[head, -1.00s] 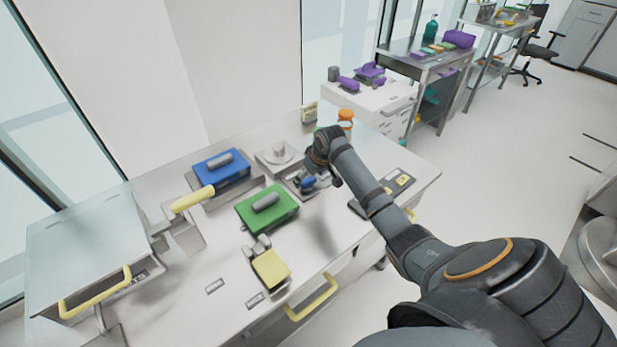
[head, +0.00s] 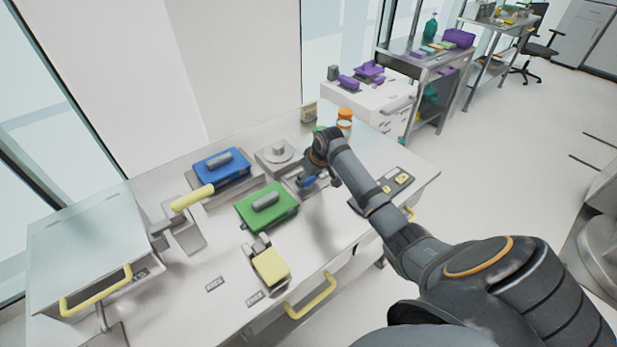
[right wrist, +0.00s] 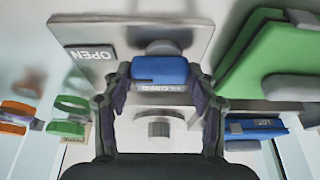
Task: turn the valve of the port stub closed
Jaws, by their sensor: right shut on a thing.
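In the right wrist view the blue valve handle (right wrist: 160,69) sits between the fingers of my right gripper (right wrist: 160,82), which is shut on it. A grey metal plate (right wrist: 118,28) lies behind the handle. It carries a dark OPEN label (right wrist: 90,53) to the left and a CLOSED label (right wrist: 160,87) directly by the handle. In the head view my right gripper (head: 318,176) is low over the bench with the blue handle (head: 308,182) at its tip, partly hidden by the wrist. My left gripper is not in view.
A green-lidded bin (head: 250,213) and a blue-lidded one (head: 208,172) stand to the left on the bench (head: 225,262). A round-topped metal fixture (head: 278,152) is just behind. An orange-capped jar (head: 344,124) stands beyond my wrist.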

